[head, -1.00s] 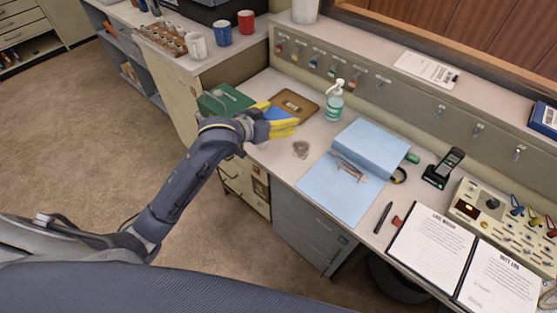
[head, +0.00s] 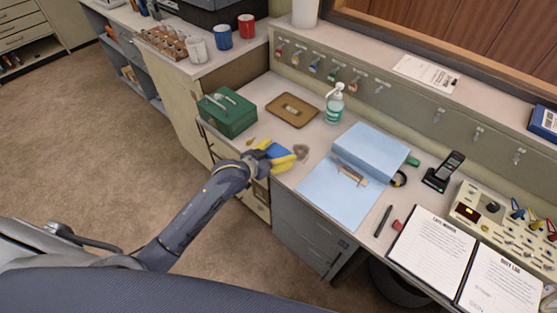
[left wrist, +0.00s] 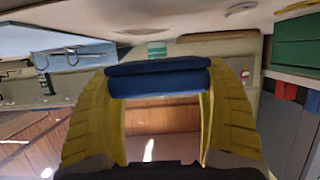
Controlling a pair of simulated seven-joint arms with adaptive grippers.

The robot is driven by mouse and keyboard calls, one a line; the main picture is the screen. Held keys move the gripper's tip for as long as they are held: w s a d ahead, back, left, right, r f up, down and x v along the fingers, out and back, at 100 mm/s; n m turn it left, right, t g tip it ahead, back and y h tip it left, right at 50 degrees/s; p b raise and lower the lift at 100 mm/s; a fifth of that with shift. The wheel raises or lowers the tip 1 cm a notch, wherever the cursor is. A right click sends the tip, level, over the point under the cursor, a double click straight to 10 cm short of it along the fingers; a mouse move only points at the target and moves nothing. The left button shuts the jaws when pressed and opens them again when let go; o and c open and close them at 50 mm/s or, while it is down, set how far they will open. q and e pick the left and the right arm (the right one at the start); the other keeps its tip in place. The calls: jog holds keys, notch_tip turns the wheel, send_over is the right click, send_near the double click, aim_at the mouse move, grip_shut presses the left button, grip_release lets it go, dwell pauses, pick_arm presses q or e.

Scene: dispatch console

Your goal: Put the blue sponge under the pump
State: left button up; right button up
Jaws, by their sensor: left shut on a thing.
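My left gripper (head: 280,157) has yellow fingers and is shut on the blue sponge (head: 275,150), above the front edge of the counter. In the left wrist view the sponge (left wrist: 158,77) is a dark blue block spanning the gap between the two yellow fingers (left wrist: 160,110). The pump (head: 334,106) is a clear bottle of green liquid with a white top. It stands upright on the counter, behind and to the right of the gripper, apart from the sponge. My right gripper is not in view.
A brown tray (head: 293,109) lies left of the pump, and a green box (head: 228,113) stands farther left. A light blue folder (head: 330,195) lies to the right. A small greyish ring mark (head: 301,151) is beside the gripper. The counter in front of the pump is clear.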

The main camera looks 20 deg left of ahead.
pick_arm(q)
jog(key=shift+f, duration=2.1)
jog(key=shift+f, duration=0.15)
jog(key=o, duration=1)
jog(key=shift+c, duration=0.2)
jog(key=v, duration=1.7)
jog(key=s+a+f+n+g+y, duration=0.1)
jog(key=s+a+f+y, duration=0.15)
jog(key=f, duration=0.95)
jog(key=s+a+f+n+g+y, duration=0.1)
jog(key=s+a+f+g, duration=0.15)
jog(key=f, duration=0.85)
jog(key=s+a+f+g+y, duration=0.15)
jog(key=s+a+f, duration=0.25)
jog(key=f, duration=0.8)
jog(key=s+d+f+g, duration=0.1)
jog(key=s+f+g, duration=0.1)
jog(key=s+f, duration=1.1)
jog(key=s+d+f+g, duration=0.2)
jog(key=s+d+f, duration=0.1)
jog(key=s, duration=0.6)
jog(key=s+d+f+g, duration=0.2)
jog(key=s+f, duration=0.3)
jog(key=s, duration=0.5)
jog(key=shift+s+d+m+y, duration=0.3)
jog(key=shift+d+m+y, duration=0.1)
